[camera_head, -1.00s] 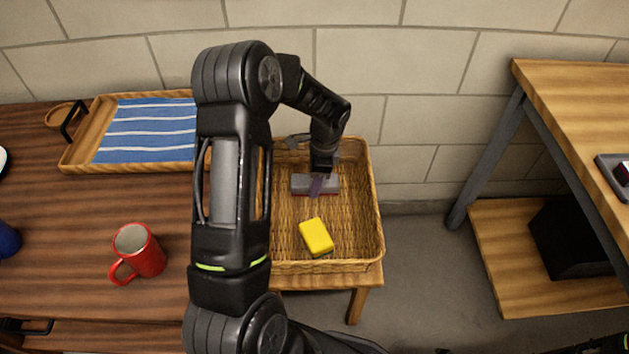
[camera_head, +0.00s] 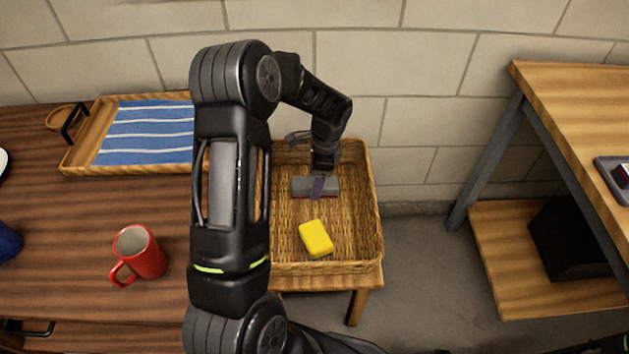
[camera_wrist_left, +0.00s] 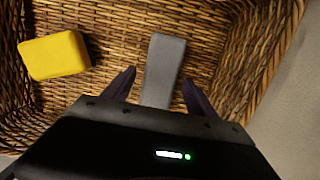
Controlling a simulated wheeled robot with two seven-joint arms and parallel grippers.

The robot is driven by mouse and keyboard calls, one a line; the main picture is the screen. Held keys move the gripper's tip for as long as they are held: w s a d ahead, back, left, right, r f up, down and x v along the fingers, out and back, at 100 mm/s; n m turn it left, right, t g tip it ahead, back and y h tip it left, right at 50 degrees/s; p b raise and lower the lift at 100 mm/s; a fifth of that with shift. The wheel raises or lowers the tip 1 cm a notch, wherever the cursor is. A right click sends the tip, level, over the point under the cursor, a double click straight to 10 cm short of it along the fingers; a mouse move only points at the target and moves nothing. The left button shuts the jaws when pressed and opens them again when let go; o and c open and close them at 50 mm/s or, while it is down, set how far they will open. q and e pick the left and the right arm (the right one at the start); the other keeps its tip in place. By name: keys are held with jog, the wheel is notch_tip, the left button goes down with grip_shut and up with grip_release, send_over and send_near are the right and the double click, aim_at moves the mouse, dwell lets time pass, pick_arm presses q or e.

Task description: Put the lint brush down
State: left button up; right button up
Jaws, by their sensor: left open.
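The lint brush (camera_head: 331,185), grey with a reddish lower edge, lies in the back part of the wicker basket (camera_head: 376,215). It also shows in the left wrist view (camera_wrist_left: 163,65) as a grey bar on the woven floor. My left gripper (camera_head: 319,188) reaches down into the basket over the brush. In the left wrist view its two dark fingers (camera_wrist_left: 159,80) are apart, one on each side of the brush, with gaps between. The near end of the brush is hidden behind the gripper body. My right gripper is not in view.
A yellow sponge (camera_head: 316,238) lies in the basket in front of the brush. A red mug (camera_head: 143,254) and a wooden tray (camera_head: 79,153) with a blue striped cloth stand on the table at left. A wooden workbench (camera_head: 585,100) stands at right.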

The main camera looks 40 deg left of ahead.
pick_arm(q)
notch_tip(320, 180, up, 10)
jog(key=w+d+p, duration=0.1)
jog(key=p, duration=0.1)
jog(key=shift+d+r, duration=0.15)
jog(key=shift+r, duration=0.1)
